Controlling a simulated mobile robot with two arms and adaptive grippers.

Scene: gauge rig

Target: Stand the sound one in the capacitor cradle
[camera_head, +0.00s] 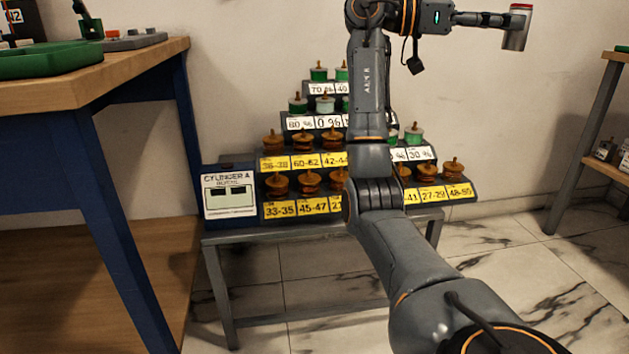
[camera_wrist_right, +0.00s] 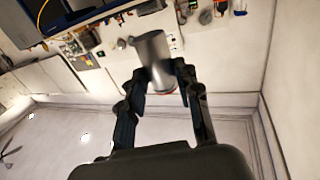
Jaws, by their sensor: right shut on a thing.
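My right gripper (camera_head: 507,20) is at the top right of the head view, raised high in front of the wall. It is shut on a silver can (camera_head: 515,38) with a red top band, likely a capacitor. The can hangs nearly upright, slightly tilted, in the air. In the right wrist view the grey can (camera_wrist_right: 153,50) is between the two fingers (camera_wrist_right: 160,75), with its red rim toward the palm. I cannot make out a capacitor cradle in either view. My left gripper does not show.
A tiered rack (camera_head: 290,185) with labelled brown and green spools stands in the middle, partly behind my right arm. A wooden bench (camera_head: 95,78) with a green tray (camera_head: 50,60) is at left. A shelf (camera_head: 607,168) is at far right.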

